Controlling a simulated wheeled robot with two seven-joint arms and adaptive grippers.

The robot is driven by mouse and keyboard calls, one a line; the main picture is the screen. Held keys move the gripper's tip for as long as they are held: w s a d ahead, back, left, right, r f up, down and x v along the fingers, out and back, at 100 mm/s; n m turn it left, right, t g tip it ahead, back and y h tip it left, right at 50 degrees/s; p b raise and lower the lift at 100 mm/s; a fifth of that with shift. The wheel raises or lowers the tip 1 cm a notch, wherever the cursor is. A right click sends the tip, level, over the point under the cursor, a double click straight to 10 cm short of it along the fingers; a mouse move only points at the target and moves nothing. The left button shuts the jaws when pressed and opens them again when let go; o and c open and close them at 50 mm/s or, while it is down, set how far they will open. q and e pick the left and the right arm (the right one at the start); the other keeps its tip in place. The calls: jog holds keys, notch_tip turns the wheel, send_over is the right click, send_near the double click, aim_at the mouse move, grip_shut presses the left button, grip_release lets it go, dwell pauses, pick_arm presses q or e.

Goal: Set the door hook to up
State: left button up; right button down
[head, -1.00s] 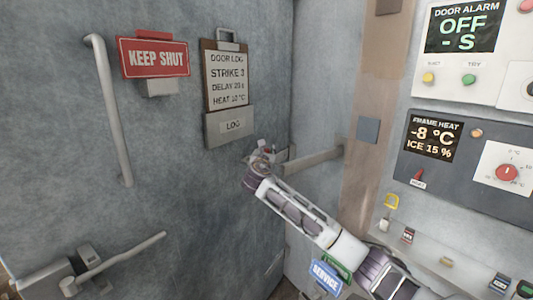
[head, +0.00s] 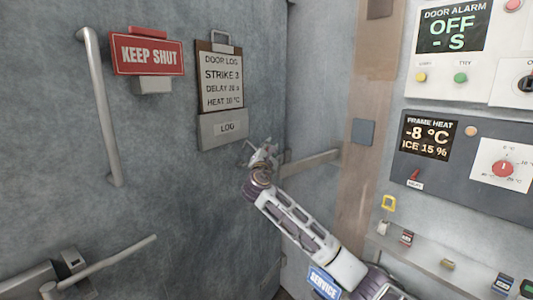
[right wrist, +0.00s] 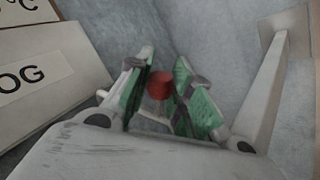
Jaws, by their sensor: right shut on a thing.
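My right gripper (head: 263,155) is at the wall corner, just below and right of the LOG box. In the right wrist view its two green-padded fingers (right wrist: 163,95) are closed in around a small red knob (right wrist: 160,84) with a pale rod below it. I take this to be the door hook. The fingers hide most of the hook in the head view, so I cannot tell its exact angle. My left gripper is not in view.
The LOG box (head: 222,129) hangs close to the gripper's upper left. A pale bar (head: 315,163) runs just right of it and also shows in the right wrist view (right wrist: 272,88). A grey handle (head: 100,105) and a lever (head: 110,262) are at the left. Control panels fill the right.

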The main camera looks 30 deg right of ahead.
jog(key=shift+s+d+r, duration=0.15)
jog(key=shift+s, duration=0.25)
jog(key=shift+s+d+r, duration=0.1)
jog(key=shift+s+d, duration=0.05)
jog(key=shift+s, duration=0.2)
jog(key=shift+s+d+r+m+h, duration=0.1)
jog(key=shift+s+d+m+h, duration=0.2)
jog(key=shift+s+m, duration=0.45)
jog(key=shift+s+d, duration=0.3)
jog(key=shift+s, duration=0.35)
jog(key=shift+s+d+f, duration=0.2)
jog(key=shift+s+d, duration=0.1)
jog(key=shift+s, duration=0.35)
jog(key=shift+s+f, duration=0.1)
jog(key=shift+s, duration=0.1)
jog(key=shift+s+d+f+p, duration=0.1)
jog(key=shift+s+p, duration=0.05)
jog(key=shift+p, duration=0.15)
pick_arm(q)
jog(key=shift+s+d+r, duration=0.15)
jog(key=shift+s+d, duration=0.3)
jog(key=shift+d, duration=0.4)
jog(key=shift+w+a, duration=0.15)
